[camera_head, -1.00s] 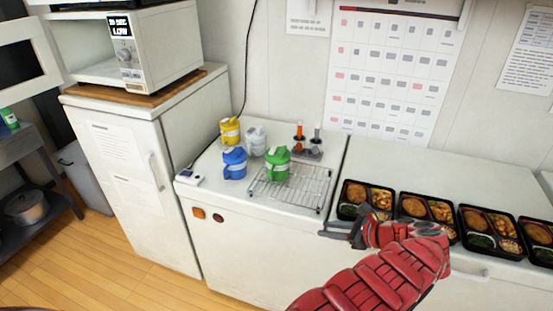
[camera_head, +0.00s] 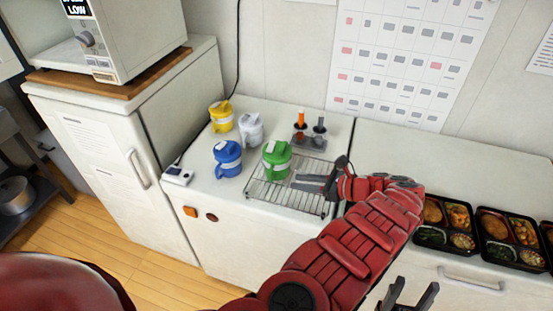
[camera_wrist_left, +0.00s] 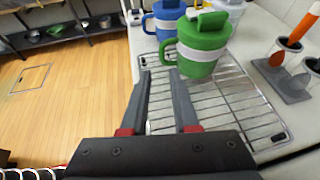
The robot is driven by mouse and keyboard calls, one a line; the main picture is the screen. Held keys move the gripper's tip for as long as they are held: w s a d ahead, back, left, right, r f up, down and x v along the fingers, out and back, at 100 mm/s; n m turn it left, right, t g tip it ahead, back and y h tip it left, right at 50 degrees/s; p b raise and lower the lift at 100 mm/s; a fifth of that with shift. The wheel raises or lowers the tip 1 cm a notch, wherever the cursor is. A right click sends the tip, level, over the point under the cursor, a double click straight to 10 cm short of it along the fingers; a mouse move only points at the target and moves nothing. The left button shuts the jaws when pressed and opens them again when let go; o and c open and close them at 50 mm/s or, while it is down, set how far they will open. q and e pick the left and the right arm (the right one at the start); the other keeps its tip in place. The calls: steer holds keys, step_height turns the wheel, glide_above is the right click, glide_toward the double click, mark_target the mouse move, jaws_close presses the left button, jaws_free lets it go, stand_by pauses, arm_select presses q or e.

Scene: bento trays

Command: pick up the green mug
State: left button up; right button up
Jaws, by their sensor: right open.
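The green mug (camera_head: 277,160) with a white band stands upright at the left part of the wire rack. In the left wrist view the green mug (camera_wrist_left: 200,45) is just beyond the fingertips, with its handle on the left. My left gripper (camera_head: 296,183) is open and empty above the rack, to the right of and nearer than the mug. Its two fingers show apart in the left wrist view (camera_wrist_left: 161,76), with nothing between them. My right gripper (camera_head: 417,285) is open and empty at the bottom edge of the head view.
A blue mug (camera_head: 227,158), white mug (camera_head: 251,129) and yellow mug (camera_head: 221,116) stand close to the green one's left. The wire rack (camera_head: 285,198) lies on the white counter. A grey holder (camera_head: 309,142) stands behind. Bento trays (camera_head: 510,240) line the right.

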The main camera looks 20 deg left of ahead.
mark_target(270, 180)
arm_select(q)
steer(key=x, duration=0.3)
steer(key=p+x, duration=0.1)
steer(key=x, duration=0.1)
steer(key=shift+w+a+f, duration=0.2)
steer(key=shift+w+a, duration=0.05)
steer(key=shift+p+x, duration=0.4)
steer(key=shift+x, duration=0.4)
steer(key=x, duration=0.4)
steer(key=shift+w+a+f+p, duration=0.1)
steer(key=shift+a+f+p, duration=0.05)
steer(key=shift+p, duration=0.25)
jaws_close()
